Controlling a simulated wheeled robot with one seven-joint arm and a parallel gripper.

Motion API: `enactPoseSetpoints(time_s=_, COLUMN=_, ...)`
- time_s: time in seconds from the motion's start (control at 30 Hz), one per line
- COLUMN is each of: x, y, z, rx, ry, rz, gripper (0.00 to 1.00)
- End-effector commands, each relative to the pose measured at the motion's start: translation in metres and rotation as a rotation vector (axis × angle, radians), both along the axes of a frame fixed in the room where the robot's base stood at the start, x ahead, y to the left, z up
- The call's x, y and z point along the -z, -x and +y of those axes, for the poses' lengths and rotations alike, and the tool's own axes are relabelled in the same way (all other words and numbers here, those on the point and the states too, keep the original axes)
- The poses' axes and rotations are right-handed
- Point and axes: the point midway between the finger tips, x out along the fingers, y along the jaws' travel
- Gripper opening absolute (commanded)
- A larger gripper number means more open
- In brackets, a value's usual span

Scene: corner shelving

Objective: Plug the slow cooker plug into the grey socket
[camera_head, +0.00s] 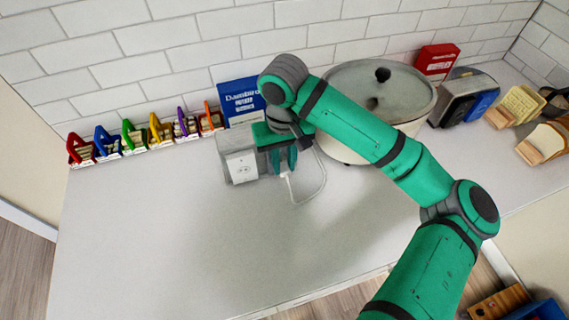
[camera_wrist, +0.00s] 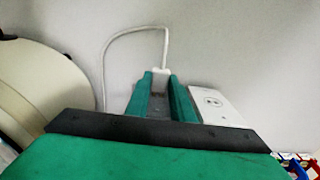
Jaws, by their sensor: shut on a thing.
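The slow cooker (camera_head: 345,95), pale with a glass lid and black knob, stands by the tiled wall. It also shows at the left of the wrist view (camera_wrist: 35,85). Its white cord (camera_head: 322,180) loops over the counter to the plug. My gripper (camera_head: 284,160) is shut on the white plug (camera_wrist: 160,76), seen between the fingertips in the wrist view. The plug's prongs are hidden. The grey socket box (camera_head: 226,168) has a white outlet face (camera_head: 243,168) and stands just left of my gripper. In the wrist view the outlet (camera_wrist: 212,101) is right of the fingers, apart from the plug.
A blue box (camera_head: 238,100) stands behind the socket. Several coloured clip-like items (camera_head: 160,128) line the wall at left. A red box (camera_head: 437,60), a toaster (camera_head: 455,95) and bread slices (camera_head: 518,104) are at right. The front counter (camera_head: 180,240) is clear.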

Motion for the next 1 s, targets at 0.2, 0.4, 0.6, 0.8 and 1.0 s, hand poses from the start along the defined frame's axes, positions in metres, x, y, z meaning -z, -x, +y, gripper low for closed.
enactPoseSetpoints(time_s=0.2, x=0.000, y=-0.004, z=0.002, rx=0.000, ry=0.000, rz=0.000, gripper=0.00)
enactPoseSetpoints(time_s=0.4, x=0.000, y=-0.008, z=0.003, rx=0.001, ry=-0.001, rz=0.000, gripper=0.00)
enactPoseSetpoints(time_s=0.6, x=0.000, y=-0.008, z=0.003, rx=0.001, ry=0.000, rz=0.000, gripper=0.43)
enactPoseSetpoints(time_s=0.8, x=-0.001, y=-0.008, z=0.003, rx=0.001, ry=0.000, rz=0.000, gripper=0.43)
enactPoseSetpoints(time_s=1.0, x=-0.018, y=-0.008, z=0.003, rx=-0.001, ry=-0.001, rz=-0.002, gripper=0.43)
